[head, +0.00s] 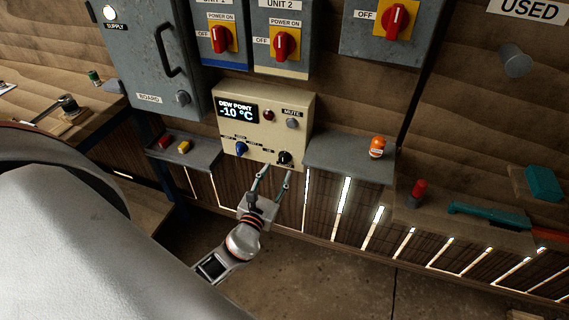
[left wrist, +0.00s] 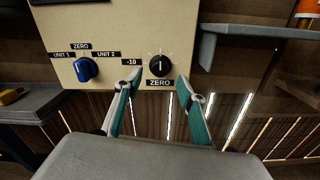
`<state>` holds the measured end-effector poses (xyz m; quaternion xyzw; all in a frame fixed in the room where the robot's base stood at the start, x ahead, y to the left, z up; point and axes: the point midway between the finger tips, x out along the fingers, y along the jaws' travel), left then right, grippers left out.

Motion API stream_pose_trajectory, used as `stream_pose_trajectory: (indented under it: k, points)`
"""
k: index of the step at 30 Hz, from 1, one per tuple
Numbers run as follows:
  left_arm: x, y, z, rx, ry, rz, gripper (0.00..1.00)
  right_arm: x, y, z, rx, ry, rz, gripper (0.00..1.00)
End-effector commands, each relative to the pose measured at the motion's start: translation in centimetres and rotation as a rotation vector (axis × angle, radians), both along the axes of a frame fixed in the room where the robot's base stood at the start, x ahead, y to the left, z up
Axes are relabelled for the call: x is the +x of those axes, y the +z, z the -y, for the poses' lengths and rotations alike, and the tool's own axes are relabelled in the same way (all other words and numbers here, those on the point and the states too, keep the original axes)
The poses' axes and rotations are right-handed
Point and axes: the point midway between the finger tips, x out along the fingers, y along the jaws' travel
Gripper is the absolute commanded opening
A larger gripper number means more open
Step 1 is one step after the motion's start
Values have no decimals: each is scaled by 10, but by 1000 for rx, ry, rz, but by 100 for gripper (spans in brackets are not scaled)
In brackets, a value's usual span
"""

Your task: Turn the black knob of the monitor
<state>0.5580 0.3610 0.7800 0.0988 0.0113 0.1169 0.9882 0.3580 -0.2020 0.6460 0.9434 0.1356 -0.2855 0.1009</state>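The monitor (head: 262,118) is a beige box on the wall, with a display reading "DEW POINT -10 °C". Its black knob (head: 284,157) is at the lower right of the panel; in the left wrist view the black knob (left wrist: 159,66) has its white mark pointing about straight up, with "-10" to its left and "ZERO" below. A blue knob (left wrist: 86,69) sits to its left. My left gripper (head: 274,170) is open just below the black knob; in the left wrist view its fingertips (left wrist: 160,78) are on either side of and below the knob, seemingly not touching. My right gripper is not in view.
A grey shelf (head: 335,158) with an orange object (head: 377,147) is right of the monitor. Another grey shelf (head: 180,152) with red and yellow pieces is left. Red-switch boxes (head: 283,40) hang above. Space below the monitor is free in front of the slatted wall.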

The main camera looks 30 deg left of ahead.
Motion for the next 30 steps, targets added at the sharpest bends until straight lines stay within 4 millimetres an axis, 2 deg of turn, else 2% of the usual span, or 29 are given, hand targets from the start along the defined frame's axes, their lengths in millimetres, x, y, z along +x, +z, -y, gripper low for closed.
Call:
stream_pose_trajectory:
  k: [3,9,14,21,25,26,30]
  points:
    - [20,2,-5,0,2,3,40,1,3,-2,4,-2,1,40]
    - [43,1,-10,-3,1,2,40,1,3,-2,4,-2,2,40]
    - [50,0,-12,-3,1,1,40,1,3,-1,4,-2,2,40]
    - [50,0,-12,-3,1,0,40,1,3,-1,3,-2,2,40]
    - [50,0,-12,-3,0,0,6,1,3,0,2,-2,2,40]
    - [50,0,-12,-3,0,0,2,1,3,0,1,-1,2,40]
    - [50,0,-12,-4,0,0,2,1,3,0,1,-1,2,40]
